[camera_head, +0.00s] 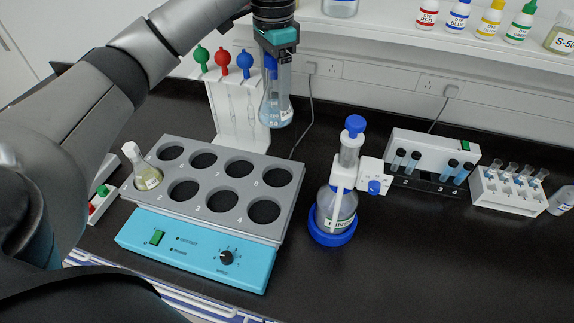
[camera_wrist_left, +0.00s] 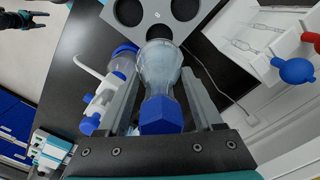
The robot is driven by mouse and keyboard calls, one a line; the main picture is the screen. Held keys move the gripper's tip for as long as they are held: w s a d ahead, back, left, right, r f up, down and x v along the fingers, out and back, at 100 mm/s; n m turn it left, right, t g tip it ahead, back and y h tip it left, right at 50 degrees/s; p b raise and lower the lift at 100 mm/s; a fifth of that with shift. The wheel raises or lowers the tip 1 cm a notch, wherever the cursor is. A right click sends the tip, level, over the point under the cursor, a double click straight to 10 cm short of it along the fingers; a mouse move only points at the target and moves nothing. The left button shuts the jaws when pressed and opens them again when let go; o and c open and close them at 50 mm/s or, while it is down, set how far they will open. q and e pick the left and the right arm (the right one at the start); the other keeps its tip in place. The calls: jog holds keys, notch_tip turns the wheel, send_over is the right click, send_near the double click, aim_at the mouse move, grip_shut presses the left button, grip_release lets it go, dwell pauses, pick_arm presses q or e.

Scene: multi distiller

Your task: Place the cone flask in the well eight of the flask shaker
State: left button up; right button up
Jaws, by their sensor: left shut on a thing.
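My left gripper (camera_head: 277,50) is shut on the neck of a clear cone flask (camera_head: 276,108) with a blue stopper. It holds the flask upright in the air, behind and above the back right corner of the flask shaker (camera_head: 135,231). The flask and its blue stopper (camera_wrist_left: 161,114) also show between the fingers in the left wrist view. The shaker has a grey top with two rows of round wells and a turquoise front. My right gripper (camera_wrist_left: 24,19) shows small at the wrist view's top left, apparently open and empty.
Another flask (camera_head: 147,177) with yellowish liquid stands in the shaker's front left well; the other wells look empty. A white rack (camera_head: 238,133) with coloured bulbs stands behind. A blue-based bottle dispenser (camera_head: 335,212) stands right of the shaker. Tube racks (camera_head: 510,195) stand further right.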

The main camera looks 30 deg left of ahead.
aim_at(276, 120)
pick_arm(q)
notch_tip(276, 120, down, 20)
jog(key=shift+s+r+b, duration=0.1)
jog(key=shift+b, duration=0.6)
jog(key=o, duration=1.6)
jog(key=shift+c, duration=0.2)
notch_tip(276, 120, up, 12)
jog(key=shift+p, duration=0.3)
